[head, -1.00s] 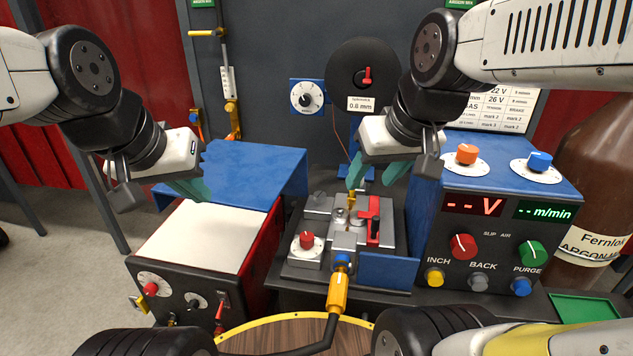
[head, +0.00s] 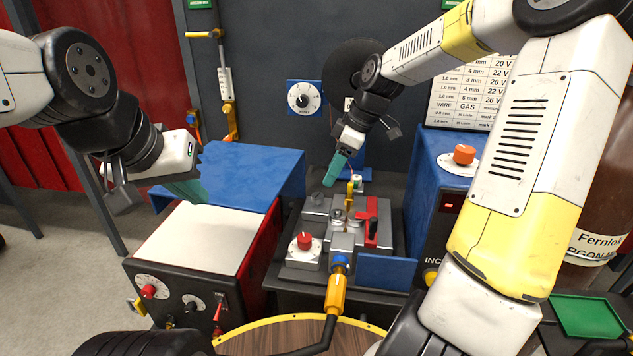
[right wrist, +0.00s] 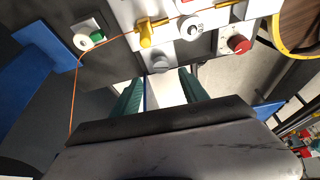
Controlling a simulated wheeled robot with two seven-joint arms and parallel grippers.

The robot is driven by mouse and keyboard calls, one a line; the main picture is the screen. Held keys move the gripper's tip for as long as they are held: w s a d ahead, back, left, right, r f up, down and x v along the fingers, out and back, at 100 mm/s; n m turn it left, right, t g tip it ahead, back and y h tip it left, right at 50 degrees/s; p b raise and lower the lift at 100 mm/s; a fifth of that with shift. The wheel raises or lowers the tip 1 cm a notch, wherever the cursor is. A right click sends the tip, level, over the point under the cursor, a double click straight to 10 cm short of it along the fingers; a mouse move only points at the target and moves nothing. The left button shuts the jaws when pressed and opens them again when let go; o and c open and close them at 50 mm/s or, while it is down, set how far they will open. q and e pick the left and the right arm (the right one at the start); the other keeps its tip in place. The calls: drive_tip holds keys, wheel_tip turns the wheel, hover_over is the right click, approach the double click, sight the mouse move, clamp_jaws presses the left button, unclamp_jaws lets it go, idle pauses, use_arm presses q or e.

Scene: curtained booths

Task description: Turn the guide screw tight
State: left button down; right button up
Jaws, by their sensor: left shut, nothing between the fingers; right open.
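A grey knob-like screw (head: 319,197), apparently the guide screw, stands at the back left of the grey wire-feed plate (head: 319,217). In the right wrist view this screw (right wrist: 160,62) lies just past the fingertips, in line with the gap between them. My right gripper (head: 334,172) hangs tilted above the back of the plate, its teal fingers open and empty. In the right wrist view the fingers (right wrist: 160,88) stand apart and do not touch the screw. My left gripper (head: 189,191) is shut and empty over the white-topped box (head: 190,240).
Close to the screw are a yellow post (head: 350,190), a white and green wire inlet (right wrist: 90,38), a red lever (head: 367,218) and a red knob (head: 305,240). An orange wire crosses the wrist view. My right arm hides much of the blue-topped control box (head: 432,165).

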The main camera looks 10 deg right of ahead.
sight(320, 196)
drive_tip(key=x, duration=0.7)
drive_tip(key=shift+f, duration=0.15)
drive_tip(key=shift+c, duration=0.4)
clamp_jaws()
